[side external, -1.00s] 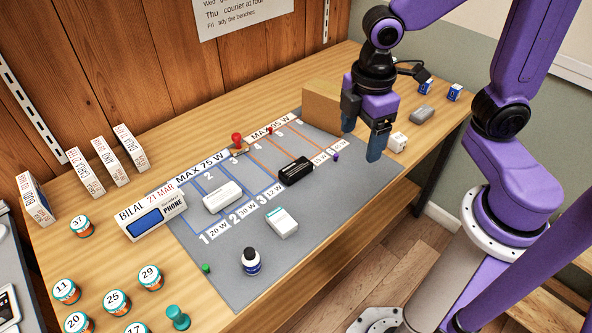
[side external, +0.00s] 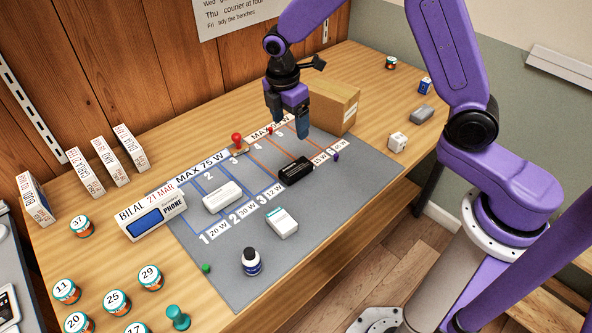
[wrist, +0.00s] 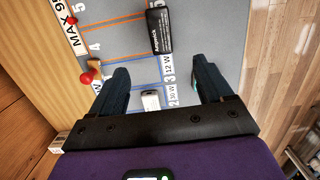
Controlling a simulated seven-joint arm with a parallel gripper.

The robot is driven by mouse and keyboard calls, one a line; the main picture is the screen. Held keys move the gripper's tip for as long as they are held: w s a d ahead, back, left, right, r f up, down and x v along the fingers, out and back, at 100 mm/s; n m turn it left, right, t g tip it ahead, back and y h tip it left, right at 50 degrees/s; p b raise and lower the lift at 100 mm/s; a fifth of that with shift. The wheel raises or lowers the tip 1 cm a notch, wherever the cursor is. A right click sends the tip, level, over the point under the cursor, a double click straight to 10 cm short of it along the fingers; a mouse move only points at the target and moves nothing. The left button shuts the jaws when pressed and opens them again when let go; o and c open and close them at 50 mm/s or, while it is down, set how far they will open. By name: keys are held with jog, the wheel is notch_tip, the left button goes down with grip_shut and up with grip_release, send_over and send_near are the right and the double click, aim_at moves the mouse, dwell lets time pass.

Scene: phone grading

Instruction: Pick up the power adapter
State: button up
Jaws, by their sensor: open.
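A black block with white print (side external: 295,170), likely a power adapter, lies flat on the grey mat (side external: 330,190) beside the "15 W" label. It also shows in the wrist view (wrist: 160,32), beyond the fingertips. A white block (side external: 222,197) lies on the blue lanes; which block the task means is not certain. My gripper (side external: 290,127) is open and empty, pointing down above the far part of the mat, beyond the black block. In the wrist view its fingers (wrist: 158,75) stand apart, with part of a white block (wrist: 150,101) seen between them.
A cardboard box (side external: 333,103) stands beside my gripper, to its right. A red pawn-like piece (side external: 237,142) stands by the lanes' far end. A white-and-green box (side external: 282,223) and a dark bottle (side external: 251,262) are on the near mat.

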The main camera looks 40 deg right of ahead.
aim_at(296, 167)
jog(key=f, duration=0.5)
jog(key=d+f, duration=0.1)
jog(key=f, duration=0.5)
jog(key=d+f, duration=0.1)
jog(key=f, duration=0.4)
jog(key=shift+f, duration=0.35)
jog(key=c, duration=1.2)
